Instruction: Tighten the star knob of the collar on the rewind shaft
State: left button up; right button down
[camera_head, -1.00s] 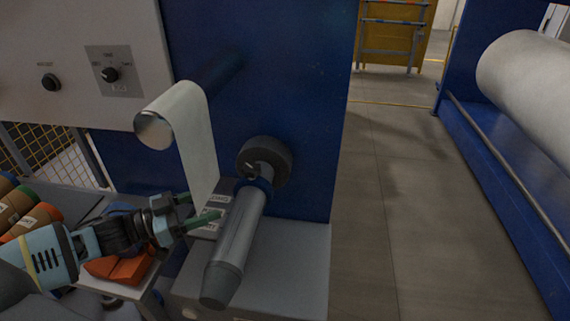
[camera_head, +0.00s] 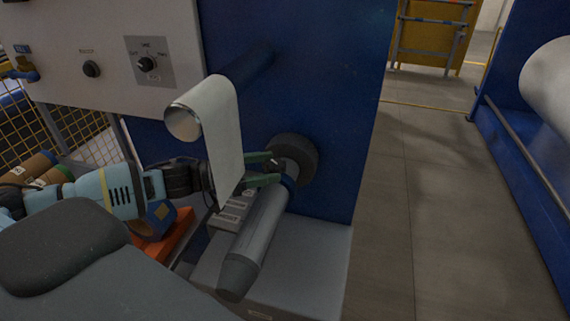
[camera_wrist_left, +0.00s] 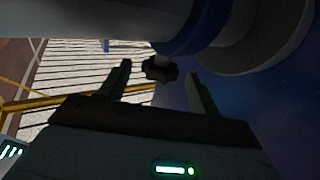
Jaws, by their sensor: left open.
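The rewind shaft (camera_head: 258,232) is a grey cylinder pointing toward me from the blue machine wall. A blue collar (camera_head: 289,186) sits around its far end, in front of a dark round flange (camera_head: 303,160). In the left wrist view the collar (camera_wrist_left: 198,28) is at the top. The dark star knob (camera_wrist_left: 160,69) hangs below the shaft there, between the fingers of my open left gripper (camera_wrist_left: 158,72), with gaps at both sides. In the head view this gripper (camera_head: 276,168) is beside the collar, and the knob is hidden or too small to tell. My right gripper is out of view.
A white web strip (camera_head: 222,140) hangs from the upper roller (camera_head: 184,122), in front of part of my left gripper. A grey machine base (camera_head: 320,265) lies below the shaft. Orange pieces (camera_head: 165,240) lie at left. The floor aisle at right is clear.

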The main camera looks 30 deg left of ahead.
aim_at(284, 162)
pick_arm(q)
jog(key=shift+x, duration=2.4)
jog(key=c, duration=1)
